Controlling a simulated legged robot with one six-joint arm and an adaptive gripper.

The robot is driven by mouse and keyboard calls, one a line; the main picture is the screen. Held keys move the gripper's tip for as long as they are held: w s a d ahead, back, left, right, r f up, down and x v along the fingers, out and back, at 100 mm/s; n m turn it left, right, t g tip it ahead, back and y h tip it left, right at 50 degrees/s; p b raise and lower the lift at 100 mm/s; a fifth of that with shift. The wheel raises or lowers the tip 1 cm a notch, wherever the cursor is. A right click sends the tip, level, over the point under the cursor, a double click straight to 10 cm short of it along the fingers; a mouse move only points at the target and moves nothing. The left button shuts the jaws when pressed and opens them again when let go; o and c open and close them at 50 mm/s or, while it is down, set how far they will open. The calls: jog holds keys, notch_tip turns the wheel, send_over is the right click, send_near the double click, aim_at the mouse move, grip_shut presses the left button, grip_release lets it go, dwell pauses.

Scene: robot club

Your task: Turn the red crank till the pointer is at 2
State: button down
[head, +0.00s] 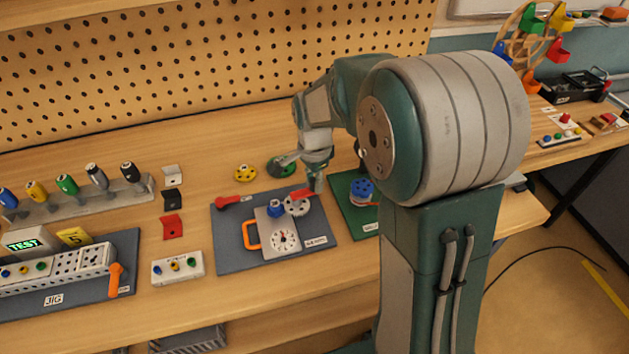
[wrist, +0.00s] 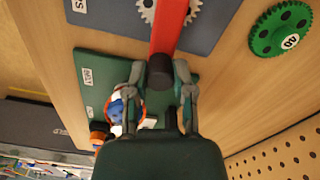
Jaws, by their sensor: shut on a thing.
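The red crank (head: 303,192) sits on a grey gear at the back right of the gearbox on a dark grey mat (head: 235,247). In the wrist view its red arm (wrist: 170,28) runs from the top edge to a black knob (wrist: 160,76). My gripper (head: 316,184) is shut on this knob, with one finger on each side in the wrist view (wrist: 158,72). The white dial (head: 285,242) faces up in front of the crank. Its small dark pointer shows, but the number at its tip is too small to read.
A green gear (wrist: 283,32) and a yellow gear (head: 245,173) lie behind the mat. A green mat (head: 352,218) with a blue part (head: 362,191) is close at right.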

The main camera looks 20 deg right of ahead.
jog(key=n, duration=0.1)
jog(key=w+n, duration=0.1)
jog(key=n, duration=0.2)
jog(key=shift+w+a+f+n, duration=0.1)
jog(key=shift+w+a+n, duration=0.15)
jog(key=shift+w+n, duration=0.15)
jog(key=shift+w+a+n, duration=0.25)
jog(key=shift+w+n, duration=0.05)
jog(key=shift+n, duration=0.65)
jog(key=shift+w+a+n, duration=0.25)
jog(key=shift+w+n, duration=0.05)
jog(key=shift+n, duration=0.65)
jog(key=shift+c, duration=2.4)
grip_release()
notch_tip(320, 180, up, 12)
